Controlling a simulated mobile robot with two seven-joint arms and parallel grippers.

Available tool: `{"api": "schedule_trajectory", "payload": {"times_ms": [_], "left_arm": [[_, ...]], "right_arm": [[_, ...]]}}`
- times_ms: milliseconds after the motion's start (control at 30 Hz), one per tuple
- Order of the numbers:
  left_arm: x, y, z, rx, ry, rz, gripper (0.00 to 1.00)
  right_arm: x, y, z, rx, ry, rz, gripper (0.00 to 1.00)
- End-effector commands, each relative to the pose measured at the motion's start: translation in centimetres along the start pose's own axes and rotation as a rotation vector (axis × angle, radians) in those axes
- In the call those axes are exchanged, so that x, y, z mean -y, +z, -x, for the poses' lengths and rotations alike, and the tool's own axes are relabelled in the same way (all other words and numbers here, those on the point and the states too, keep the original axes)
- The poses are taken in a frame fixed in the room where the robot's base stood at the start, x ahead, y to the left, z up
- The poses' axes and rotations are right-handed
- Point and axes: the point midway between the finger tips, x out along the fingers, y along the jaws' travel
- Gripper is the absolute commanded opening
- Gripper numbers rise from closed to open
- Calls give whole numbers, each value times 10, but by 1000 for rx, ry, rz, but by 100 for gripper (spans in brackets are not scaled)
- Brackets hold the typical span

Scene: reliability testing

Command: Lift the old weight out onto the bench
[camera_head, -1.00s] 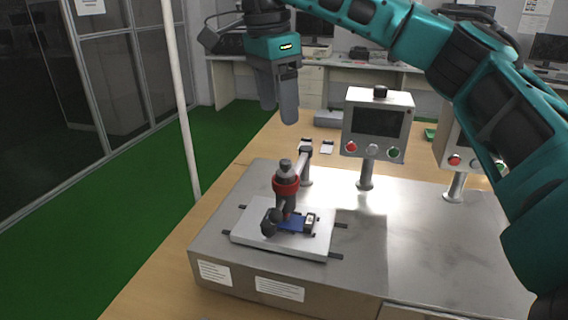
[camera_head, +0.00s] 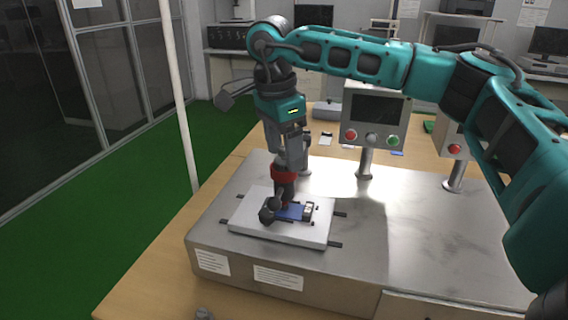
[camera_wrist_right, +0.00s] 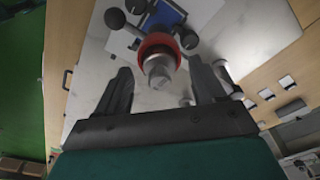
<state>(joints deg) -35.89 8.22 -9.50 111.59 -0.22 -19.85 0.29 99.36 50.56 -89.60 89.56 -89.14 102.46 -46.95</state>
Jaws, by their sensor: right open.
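A grey metal weight (camera_wrist_right: 160,72) stands at the top of a red collar (camera_head: 285,173), on a dark post over the white plate (camera_head: 258,226) of the test machine. In the head view my gripper and wrist hide most of the weight. My right gripper (camera_head: 290,162) points down just above and around it, fingers open. In the right wrist view the fingers stand apart on either side of the weight and collar (camera_wrist_right: 170,42), with a gap showing on both sides. My left gripper is not in view.
The steel bench top (camera_head: 420,230) right of the plate is bare. A control panel (camera_head: 372,122) with red and green buttons stands behind, and a second one (camera_head: 450,145) is partly behind my right arm. A blue device (camera_head: 292,212) lies on the plate.

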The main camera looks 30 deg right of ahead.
Motion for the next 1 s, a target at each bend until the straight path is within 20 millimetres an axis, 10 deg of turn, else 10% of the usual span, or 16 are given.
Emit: {"api": "schedule_trajectory", "payload": {"times_ms": [300,1000], "left_arm": [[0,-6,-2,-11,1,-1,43],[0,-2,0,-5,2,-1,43]], "right_arm": [[0,0,-6,0,-1,0,68],[0,0,-6,0,-1,0,1]]}}
